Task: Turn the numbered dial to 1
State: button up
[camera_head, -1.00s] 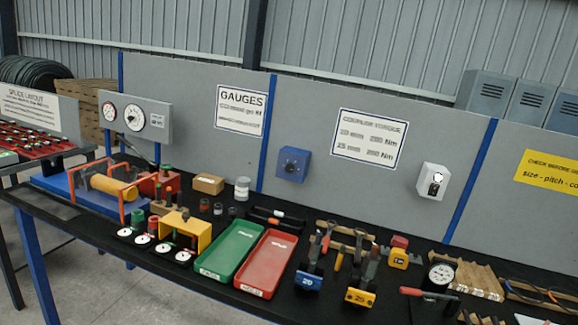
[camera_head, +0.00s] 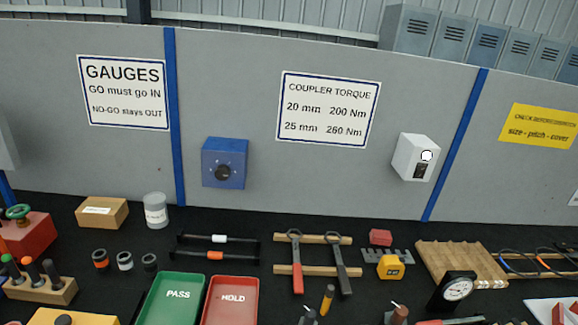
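The dial is a round black knob (camera_head: 223,172) on the front of a blue box (camera_head: 224,150) fixed to the grey back panel, left of centre. Marks around the knob are too small to read, so I cannot tell which number it points to. My gripper does not show in this view.
A white box (camera_head: 416,158) with a dark switch is on the panel to the right. Below stands a black bench with a green PASS tray (camera_head: 171,299), a red HOLD tray (camera_head: 231,300), a white jar (camera_head: 155,210) and wrenches (camera_head: 296,262). The panel around the blue box is clear.

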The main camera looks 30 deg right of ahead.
aim_at(222, 172)
jog(key=z, duration=0.55)
jog(key=i, duration=0.85)
jog(key=z, duration=0.7)
jog(key=k, duration=0.75)
jog(key=z, duration=0.15)
jog(key=i, duration=0.85)
jog(key=u, duration=0.05)
